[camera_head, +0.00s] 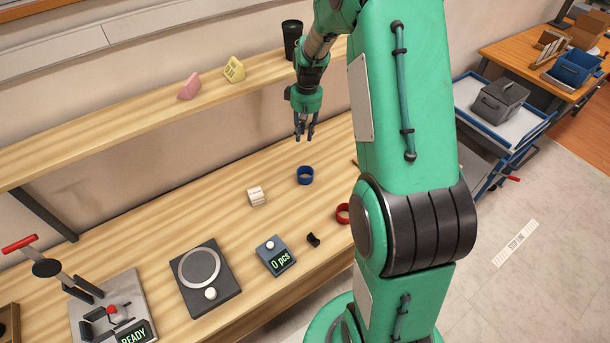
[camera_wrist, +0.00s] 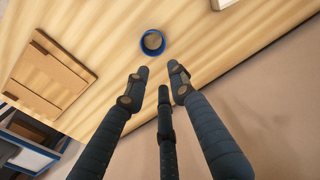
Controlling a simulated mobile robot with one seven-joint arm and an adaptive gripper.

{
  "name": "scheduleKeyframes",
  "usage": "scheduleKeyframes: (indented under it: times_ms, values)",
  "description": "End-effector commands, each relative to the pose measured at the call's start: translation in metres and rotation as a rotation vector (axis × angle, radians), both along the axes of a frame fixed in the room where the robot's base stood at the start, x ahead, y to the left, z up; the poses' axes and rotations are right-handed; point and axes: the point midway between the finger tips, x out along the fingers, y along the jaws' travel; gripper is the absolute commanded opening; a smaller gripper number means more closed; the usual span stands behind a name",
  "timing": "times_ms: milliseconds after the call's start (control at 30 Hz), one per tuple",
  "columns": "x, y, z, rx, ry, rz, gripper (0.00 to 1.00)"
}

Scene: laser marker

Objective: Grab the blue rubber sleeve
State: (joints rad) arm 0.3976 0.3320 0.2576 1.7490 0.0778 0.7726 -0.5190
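The blue rubber sleeve (camera_head: 305,175) is a short ring standing on the wooden table, with its round opening facing up. It also shows in the wrist view (camera_wrist: 153,42), just beyond my fingertips. My gripper (camera_head: 304,134) hangs above the table, fingers pointing down, over and behind the sleeve and apart from it. In the wrist view its dark fingers (camera_wrist: 160,85) are spread with nothing between them, so it is open and empty.
A cream block (camera_head: 257,196) stands left of the sleeve. A red ring (camera_head: 343,213) and a small black part (camera_head: 313,240) lie nearer the front edge. A counter (camera_head: 275,256) reads 0 pcs. A wooden shelf (camera_head: 130,115) runs along the wall behind.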

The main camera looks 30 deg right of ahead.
Motion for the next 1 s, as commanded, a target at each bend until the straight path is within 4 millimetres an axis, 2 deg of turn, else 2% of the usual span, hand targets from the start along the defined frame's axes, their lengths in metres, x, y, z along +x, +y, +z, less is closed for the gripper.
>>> scheduleKeyframes:
  times_ms: [33, 100, 200, 333, 500, 867, 1000]
  values:
    - [0.002, -0.009, -0.017, 0.006, 0.014, -0.002, 0.24]
    - [0.005, -0.02, -0.036, 0.013, 0.026, 0.001, 0.24]
    - [0.008, -0.032, -0.058, 0.021, 0.039, 0.004, 0.24]
    - [0.01, -0.043, -0.079, 0.029, 0.05, 0.006, 0.24]
    - [0.011, -0.048, -0.088, 0.031, 0.054, 0.008, 0.24]
    - [0.01, -0.048, -0.09, 0.032, 0.055, 0.009, 0.24]
    - [0.01, -0.047, -0.098, 0.033, 0.056, 0.009, 0.24]
